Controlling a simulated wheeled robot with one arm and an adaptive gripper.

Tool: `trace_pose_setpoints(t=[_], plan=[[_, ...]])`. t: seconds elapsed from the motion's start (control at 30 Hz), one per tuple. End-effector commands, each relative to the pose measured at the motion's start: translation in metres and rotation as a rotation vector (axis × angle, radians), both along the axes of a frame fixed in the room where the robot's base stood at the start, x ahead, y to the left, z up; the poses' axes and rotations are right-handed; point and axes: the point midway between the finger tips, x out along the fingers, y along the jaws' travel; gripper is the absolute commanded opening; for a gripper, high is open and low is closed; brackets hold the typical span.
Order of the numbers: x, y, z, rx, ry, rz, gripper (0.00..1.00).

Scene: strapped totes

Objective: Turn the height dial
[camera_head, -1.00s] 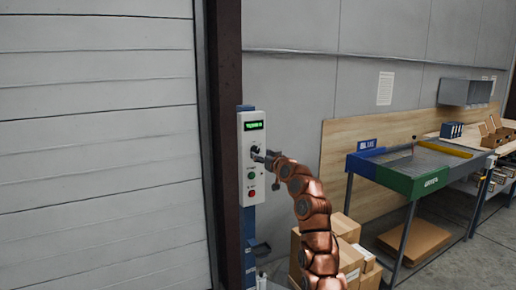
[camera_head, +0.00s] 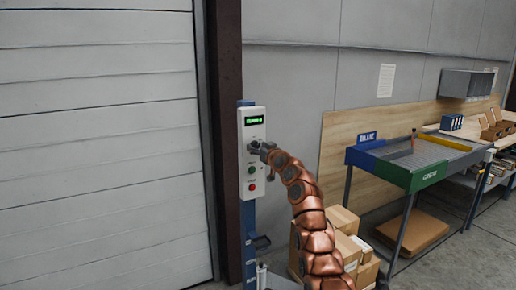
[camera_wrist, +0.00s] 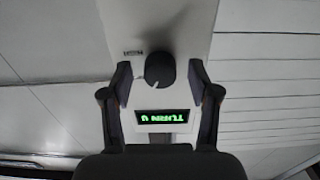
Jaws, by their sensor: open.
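A white control panel (camera_head: 252,180) stands upright on a blue post beside the closed shutter. It carries a green-lit display (camera_head: 254,120), a green button (camera_head: 252,169) and a red button (camera_head: 252,187). The dark round dial (camera_wrist: 160,70) shows in the wrist view, below the upside-down display (camera_wrist: 164,116) as the panel really stands. My gripper (camera_head: 258,148) is at the dial's height in the head view and hides most of it. In the wrist view my gripper (camera_wrist: 160,90) is open, with one finger on each side of the panel's dial; contact cannot be told.
A large closed shutter (camera_head: 100,150) fills the left. Cardboard boxes (camera_head: 342,222) stand on the floor below my arm. A sorting table (camera_head: 405,165) with blue, green and yellow edges stands at the right. A dark door post (camera_head: 226,130) borders the panel.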

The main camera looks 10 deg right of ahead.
Motion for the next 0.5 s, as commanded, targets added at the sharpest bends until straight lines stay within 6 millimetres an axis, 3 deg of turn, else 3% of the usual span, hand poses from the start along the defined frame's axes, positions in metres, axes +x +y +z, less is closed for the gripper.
trace_pose_setpoints(t=[0.1, 0.5], plan=[[-0.0001, 0.0, 0.0001, 0.0, 0.0, 0.0, 0.59], [-0.0001, 0.0001, 0.0005, 0.0, -0.001, 0.0, 0.17]])
